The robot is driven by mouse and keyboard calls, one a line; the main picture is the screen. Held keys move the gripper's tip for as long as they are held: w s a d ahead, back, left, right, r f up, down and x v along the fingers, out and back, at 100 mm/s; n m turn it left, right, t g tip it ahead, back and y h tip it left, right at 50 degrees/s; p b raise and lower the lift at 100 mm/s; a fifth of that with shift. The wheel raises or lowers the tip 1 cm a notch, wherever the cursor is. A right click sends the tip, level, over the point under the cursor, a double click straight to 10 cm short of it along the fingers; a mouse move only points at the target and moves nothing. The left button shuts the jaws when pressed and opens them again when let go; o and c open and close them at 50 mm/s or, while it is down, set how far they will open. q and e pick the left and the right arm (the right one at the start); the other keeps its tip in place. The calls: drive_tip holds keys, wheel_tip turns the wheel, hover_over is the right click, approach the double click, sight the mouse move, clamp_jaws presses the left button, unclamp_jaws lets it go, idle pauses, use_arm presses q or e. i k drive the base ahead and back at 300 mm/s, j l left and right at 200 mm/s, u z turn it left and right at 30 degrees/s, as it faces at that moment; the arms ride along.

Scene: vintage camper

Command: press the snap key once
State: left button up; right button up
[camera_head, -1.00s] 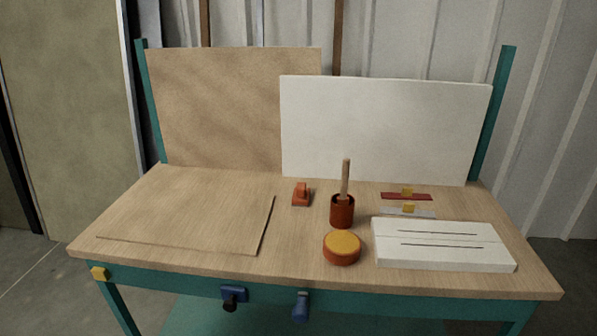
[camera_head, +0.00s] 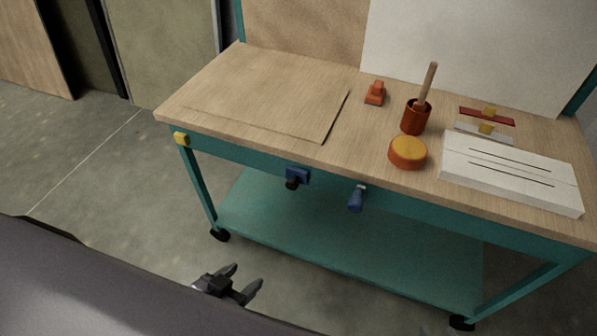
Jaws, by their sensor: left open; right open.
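I cannot tell for certain which part is the snap key. Pressable-looking pieces are the round orange button with a yellow top (camera_head: 408,152) near the table's front edge and the small orange block with a raised tab (camera_head: 375,93) behind it. A blue fixture with a black knob (camera_head: 297,176) and a blue handle (camera_head: 356,199) are on the front rail. My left gripper (camera_head: 246,276) is open and empty, low in front of the workbench and well away from all of these.
The wooden workbench (camera_head: 210,88) has a teal frame and a lower shelf (camera_head: 350,245). A red cup with a wooden stick (camera_head: 415,117), a white slotted block (camera_head: 510,170) and red and grey strips stand at right. A yellow block (camera_head: 181,139) is at the left front corner. Floor at left is clear.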

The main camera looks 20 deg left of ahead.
sight(181, 138)
drive_tip(key=j+u, duration=0.1)
drive_tip(key=u, duration=1.25)
